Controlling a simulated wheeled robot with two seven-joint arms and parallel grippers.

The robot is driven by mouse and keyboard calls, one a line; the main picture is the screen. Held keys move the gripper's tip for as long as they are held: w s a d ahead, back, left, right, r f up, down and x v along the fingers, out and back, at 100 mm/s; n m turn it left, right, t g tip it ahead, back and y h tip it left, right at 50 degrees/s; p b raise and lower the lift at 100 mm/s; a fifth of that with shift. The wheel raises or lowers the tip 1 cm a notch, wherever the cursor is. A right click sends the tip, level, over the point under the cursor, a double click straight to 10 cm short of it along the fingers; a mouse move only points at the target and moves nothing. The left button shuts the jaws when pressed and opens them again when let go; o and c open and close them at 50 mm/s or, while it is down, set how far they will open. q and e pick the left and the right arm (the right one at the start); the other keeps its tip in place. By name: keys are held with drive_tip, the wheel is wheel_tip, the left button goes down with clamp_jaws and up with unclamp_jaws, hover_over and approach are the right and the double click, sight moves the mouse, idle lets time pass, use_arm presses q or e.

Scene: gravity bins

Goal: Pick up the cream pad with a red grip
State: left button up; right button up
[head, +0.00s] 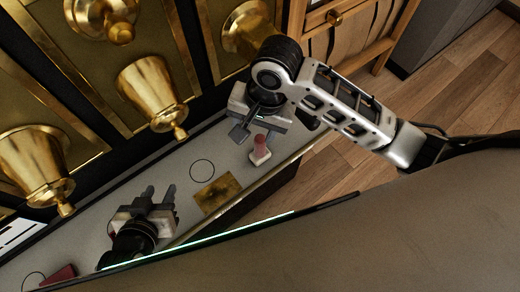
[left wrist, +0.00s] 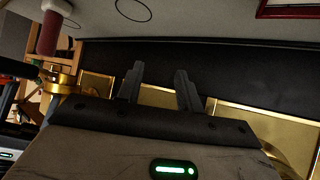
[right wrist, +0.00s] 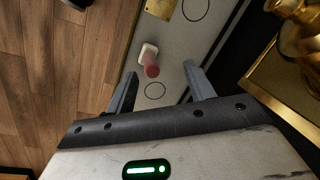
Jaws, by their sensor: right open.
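The cream pad with a red grip (head: 260,150) stands on the grey ledge, its red cylinder upright on a small cream base. It also shows in the right wrist view (right wrist: 149,58) and at the upper left of the left wrist view (left wrist: 48,30). My right gripper (head: 258,127) is open and empty, just above and beside the pad; in its own wrist view the pad lies beyond the fingertips, apart from them. My left gripper (head: 161,190) is open and empty over the ledge, to the lower left of the pad.
A flat gold plate (head: 217,194) and drawn circles mark the ledge. A dark red object (head: 60,275) lies at its lower left. Brass hoppers (head: 148,92) hang from the dark panel behind. A wooden cabinet (head: 345,40) stands upper right, and wooden floor lies beyond the ledge's front edge.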

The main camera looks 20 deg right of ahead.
sight(262, 135)
drive_tip(key=w+d+m, duration=0.1)
drive_tip(key=w+d+m+h, duration=0.1)
drive_tip(key=m, duration=0.1)
drive_tip(key=w+d+m+h, duration=0.1)
drive_tip(key=shift+w+r+g, duration=0.1)
drive_tip(key=shift+r+g, duration=0.2)
drive_tip(key=shift+g, duration=0.1)
wheel_tip(262, 135, down, 10)
drive_tip(key=shift+a+r+b, duration=0.1)
drive_tip(key=shift+b, duration=0.75)
drive_tip(key=shift+s+a+f+b, duration=0.1)
drive_tip(key=shift+s+f+b, duration=0.05)
drive_tip(key=shift+f, duration=0.75)
drive_tip(key=shift+s+a+f+b, duration=0.1)
drive_tip(key=shift+a+f, duration=0.05)
drive_tip(key=shift+f, duration=0.8)
drive_tip(key=shift+s+a+f+b, duration=0.1)
drive_tip(key=shift+s+f+b, duration=0.05)
drive_tip(key=shift+f, duration=0.75)
clamp_jaws()
